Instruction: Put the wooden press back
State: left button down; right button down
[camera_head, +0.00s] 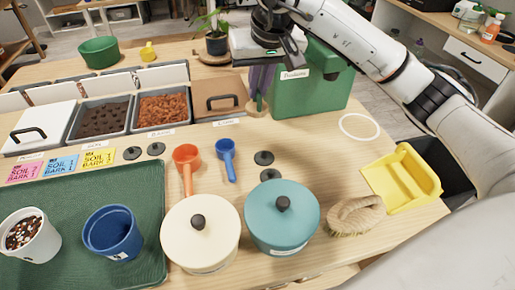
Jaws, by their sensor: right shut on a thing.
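My right gripper (291,46) is at the top centre, reaching in from the right above the back of the table. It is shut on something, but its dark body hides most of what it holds. A thin white ring (359,127) marks an empty spot on the table at the right. My left gripper is not in view.
A green box (310,97) stands close by the right gripper. Grey bins of bark (163,108) are to the left. A teal lidded pot (281,230), a cream lidded pot (200,247), a brush (356,215) and a yellow dustpan (404,178) stand nearer.

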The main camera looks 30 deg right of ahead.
aim_at(259, 105)
jog(key=f, duration=0.5)
jog(key=shift+w+d+f, duration=0.15)
jog(key=shift+d+f, duration=0.05)
jog(key=shift+f, duration=0.05)
jog(key=shift+w+f, duration=0.1)
jog(key=shift+f, duration=2.15)
jog(key=shift+f, duration=0.2)
jog(key=c, duration=1.8)
grip_release()
jog(key=shift+c, duration=0.2)
jog(key=shift+r, duration=0.6)
jog(key=v, duration=1.1)
